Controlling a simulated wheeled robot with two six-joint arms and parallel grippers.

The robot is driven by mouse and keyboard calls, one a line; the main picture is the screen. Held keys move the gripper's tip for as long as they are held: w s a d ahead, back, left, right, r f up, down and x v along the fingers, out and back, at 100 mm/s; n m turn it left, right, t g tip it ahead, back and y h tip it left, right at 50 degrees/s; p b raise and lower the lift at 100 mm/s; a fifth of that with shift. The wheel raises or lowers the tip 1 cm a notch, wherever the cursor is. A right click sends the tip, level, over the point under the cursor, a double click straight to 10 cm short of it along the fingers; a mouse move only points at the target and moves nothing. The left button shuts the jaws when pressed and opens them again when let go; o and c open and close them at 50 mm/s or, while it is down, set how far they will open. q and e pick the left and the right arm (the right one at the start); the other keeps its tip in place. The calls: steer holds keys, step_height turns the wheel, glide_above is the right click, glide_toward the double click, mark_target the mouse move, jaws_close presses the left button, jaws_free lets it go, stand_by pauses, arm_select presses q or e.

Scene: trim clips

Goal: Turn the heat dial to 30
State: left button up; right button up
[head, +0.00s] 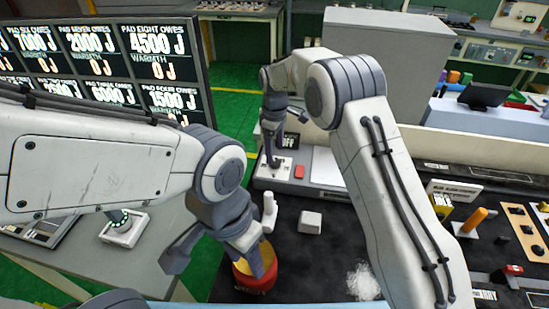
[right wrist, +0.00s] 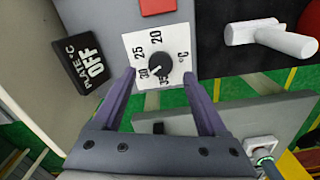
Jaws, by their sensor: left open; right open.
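My right gripper (right wrist: 160,80) is open, with one finger on each side of the knob; contact cannot be told. In the head view, my right gripper (head: 272,152) hangs over the dial's white plate (head: 286,167). My left gripper (head: 222,266) is open, with one finger over a red pot (head: 253,284) with a yellow inside.
A black PLATE °C OFF sign (right wrist: 84,63) and a red square (head: 299,172) are beside the dial. A white handle-like part (head: 269,210) and white block (head: 311,222) are on the dark bench. A display board (head: 105,60) stands at left.

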mark_target(275, 161)
step_height(275, 161, up, 7)
steer(key=shift+b, duration=0.4)
